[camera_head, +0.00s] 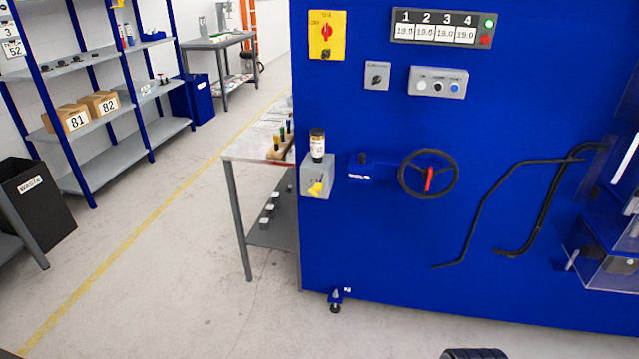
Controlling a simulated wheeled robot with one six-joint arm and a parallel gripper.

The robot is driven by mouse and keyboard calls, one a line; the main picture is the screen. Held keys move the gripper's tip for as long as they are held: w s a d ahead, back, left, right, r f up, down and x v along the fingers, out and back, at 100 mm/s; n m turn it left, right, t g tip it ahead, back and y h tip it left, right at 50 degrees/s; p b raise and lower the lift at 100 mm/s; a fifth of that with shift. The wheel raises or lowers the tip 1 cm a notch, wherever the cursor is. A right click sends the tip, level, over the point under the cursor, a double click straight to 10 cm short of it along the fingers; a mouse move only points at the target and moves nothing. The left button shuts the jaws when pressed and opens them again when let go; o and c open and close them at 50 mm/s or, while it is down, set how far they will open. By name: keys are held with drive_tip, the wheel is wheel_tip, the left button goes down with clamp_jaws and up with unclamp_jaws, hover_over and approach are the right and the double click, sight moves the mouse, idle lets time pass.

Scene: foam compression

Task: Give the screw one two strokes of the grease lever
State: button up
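A grey box (309,172) is fixed at the left edge of the blue machine's front. A jar with a dark cap and pale label (317,147) stands on top of it. A small yellow lever or knob (316,189) sticks out low on the box's front; it looks like the grease lever. No screw marked one can be made out; a panel numbered 1 to 4 (436,27) reads about 19.0 under each number.
The blue machine (400,255) fills the right side, with a handwheel (428,174), bent black pipes (480,205) and a yellow-backed red switch (327,35). A side table (238,152) stands left of it. Shelves (110,170) and a waste bin (38,205) stand farther left. The floor between is clear.

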drive_tip(key=shift+s, duration=0.1)
drive_tip(key=shift+c, duration=0.5)
clamp_jaws()
drive_tip(key=shift+f, duration=0.1)
idle(0.9)
